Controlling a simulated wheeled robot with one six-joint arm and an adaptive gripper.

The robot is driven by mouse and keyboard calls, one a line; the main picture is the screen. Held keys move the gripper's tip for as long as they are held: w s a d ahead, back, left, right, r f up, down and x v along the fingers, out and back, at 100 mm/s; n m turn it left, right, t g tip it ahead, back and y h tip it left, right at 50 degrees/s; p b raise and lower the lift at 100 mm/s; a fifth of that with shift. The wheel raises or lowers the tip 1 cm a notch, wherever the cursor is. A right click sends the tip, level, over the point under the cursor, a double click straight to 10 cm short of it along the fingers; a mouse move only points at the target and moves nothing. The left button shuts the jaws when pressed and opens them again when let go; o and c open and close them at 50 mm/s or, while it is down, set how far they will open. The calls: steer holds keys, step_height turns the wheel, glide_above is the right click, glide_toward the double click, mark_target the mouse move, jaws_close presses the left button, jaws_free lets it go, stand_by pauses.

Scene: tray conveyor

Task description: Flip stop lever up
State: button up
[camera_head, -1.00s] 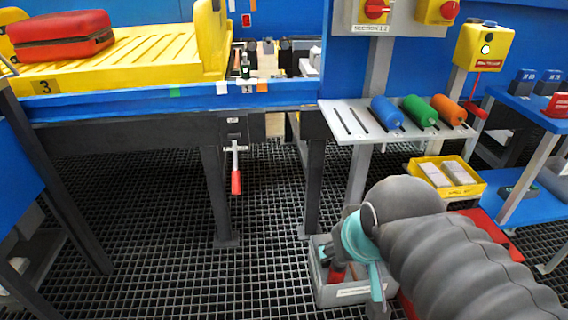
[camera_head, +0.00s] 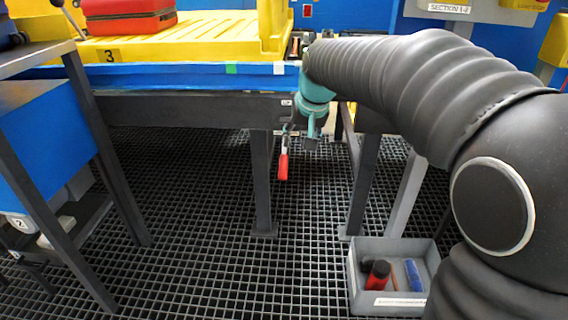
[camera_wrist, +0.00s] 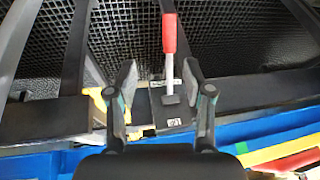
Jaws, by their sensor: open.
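The stop lever (camera_head: 283,161) has a red grip and a metal shaft. It hangs down below the blue-edged conveyor frame in the head view. In the wrist view the lever's red grip (camera_wrist: 169,34) points to the top of the picture, and its shaft meets a dark mounting plate (camera_wrist: 172,108). My gripper (camera_wrist: 160,78) is open, with one finger on each side of the lever's shaft and plate, and no clear contact shows. In the head view my arm covers the area just right of the lever, and the fingertips are hard to make out.
A red case (camera_head: 128,17) lies on the yellow tray (camera_head: 150,48) on the conveyor. Dark conveyor legs (camera_head: 262,185) stand below. A grey bin (camera_head: 394,247) with a few items sits on the grated floor (camera_head: 200,210). The floor under the lever is clear.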

mark_target(283, 165)
steer(key=x, duration=0.5)
steer(key=w+a+b+x, duration=0.1)
steer(key=x, duration=0.4)
steer(key=b+x, duration=0.1)
steer(key=x, duration=0.5)
steer(key=shift+w+a+r, duration=0.15)
steer(key=shift+a+r, duration=0.2)
jaws_close()
steer(key=shift+a, duration=0.1)
